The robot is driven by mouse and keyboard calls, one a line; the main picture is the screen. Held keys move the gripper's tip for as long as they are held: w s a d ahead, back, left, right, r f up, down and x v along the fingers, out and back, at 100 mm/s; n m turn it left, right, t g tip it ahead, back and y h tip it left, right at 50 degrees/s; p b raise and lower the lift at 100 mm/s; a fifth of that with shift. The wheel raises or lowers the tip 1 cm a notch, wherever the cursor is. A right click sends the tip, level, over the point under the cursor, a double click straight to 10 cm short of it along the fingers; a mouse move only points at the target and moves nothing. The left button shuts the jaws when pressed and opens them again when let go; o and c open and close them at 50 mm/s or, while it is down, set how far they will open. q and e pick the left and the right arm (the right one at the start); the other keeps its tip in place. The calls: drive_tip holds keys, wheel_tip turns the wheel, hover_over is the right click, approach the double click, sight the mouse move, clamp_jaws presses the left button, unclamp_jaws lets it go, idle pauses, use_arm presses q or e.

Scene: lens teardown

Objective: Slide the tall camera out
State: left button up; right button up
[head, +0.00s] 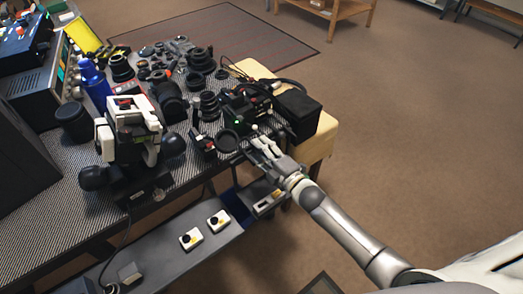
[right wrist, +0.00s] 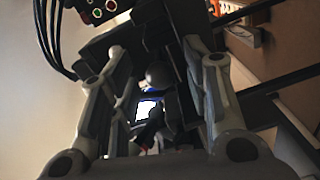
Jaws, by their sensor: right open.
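My right gripper (head: 258,143) is open at the right end of the bench, beside a cluster of dark camera gear (head: 240,104) with a small green light. In the right wrist view the two fingers of the gripper (right wrist: 155,50) stand apart, with a dark device with a lit screen (right wrist: 147,109) seen between them. I cannot tell whether the fingers touch it, or which dark body is the tall camera. My left gripper is not in view.
Lenses (head: 209,101) crowd the patterned bench top (head: 45,215). A white-and-black instrument (head: 133,122) stands left. Cables (right wrist: 52,40) hang near the gripper. Open floor lies right.

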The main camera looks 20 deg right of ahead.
drive_tip(key=shift+c, duration=0.3)
clamp_jaws()
drive_tip(key=p+v, duration=0.4)
drive_tip(key=v, duration=1)
drive_tip(key=shift+s+f, duration=0.15)
drive_tip(key=shift+f, duration=0.2)
